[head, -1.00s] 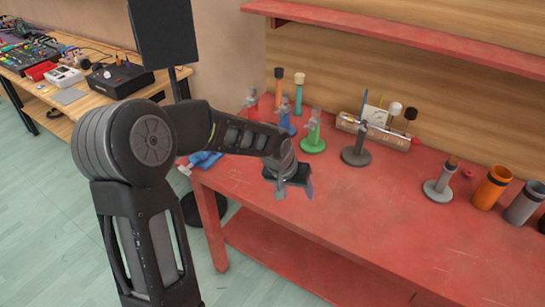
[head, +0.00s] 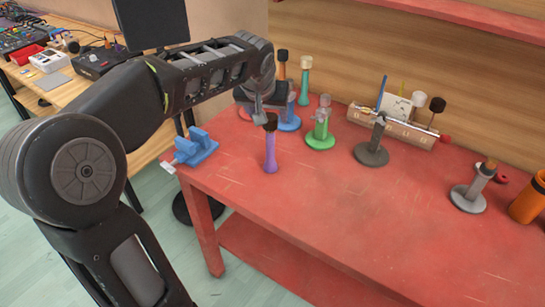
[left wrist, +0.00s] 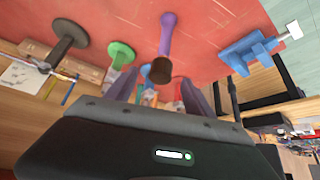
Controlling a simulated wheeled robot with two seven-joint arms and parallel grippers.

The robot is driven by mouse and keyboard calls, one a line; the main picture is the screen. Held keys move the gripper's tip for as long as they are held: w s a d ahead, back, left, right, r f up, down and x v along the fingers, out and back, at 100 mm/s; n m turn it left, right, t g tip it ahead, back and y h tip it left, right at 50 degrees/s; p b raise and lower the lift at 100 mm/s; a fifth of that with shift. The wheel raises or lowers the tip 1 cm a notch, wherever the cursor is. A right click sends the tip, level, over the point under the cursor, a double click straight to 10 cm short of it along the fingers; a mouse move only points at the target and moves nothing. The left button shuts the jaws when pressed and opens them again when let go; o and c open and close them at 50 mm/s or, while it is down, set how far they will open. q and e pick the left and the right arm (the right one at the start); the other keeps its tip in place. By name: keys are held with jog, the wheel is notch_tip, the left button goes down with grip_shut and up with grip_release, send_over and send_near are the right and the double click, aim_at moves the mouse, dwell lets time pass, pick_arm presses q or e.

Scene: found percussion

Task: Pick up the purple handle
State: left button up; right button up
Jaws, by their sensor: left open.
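The purple handle (head: 270,152) stands upright on the red table near its left front edge, with a dark brown top. It also shows in the left wrist view (left wrist: 167,35), its brown end toward my fingers. My left gripper (head: 262,105) is open and empty, close to the handle's brown top in the head view. In the left wrist view its fingers (left wrist: 160,82) appear on either side of the brown top; I cannot tell whether they touch it. My right gripper is not in view.
A blue clamp (head: 196,148) sits at the table's left corner. A green stand (head: 321,130) and a grey stand (head: 373,145) are behind and right of the handle. A wooden rack (head: 395,127) stands at the back. The red table's front middle (head: 340,210) is clear.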

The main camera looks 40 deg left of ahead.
aim_at(269, 119)
pick_arm(q)
jog(key=shift+s+d+r, duration=0.1)
jog(key=shift+s+r, duration=0.05)
jog(key=shift+s, duration=0.05)
jog(key=shift+x, duration=1.4)
jog(key=shift+w+p, duration=0.1)
jog(key=shift+p, duration=0.2)
jog(key=p+x, duration=0.1)
jog(key=x, duration=0.4)
jog(key=shift+a, duration=0.2)
grip_shut()
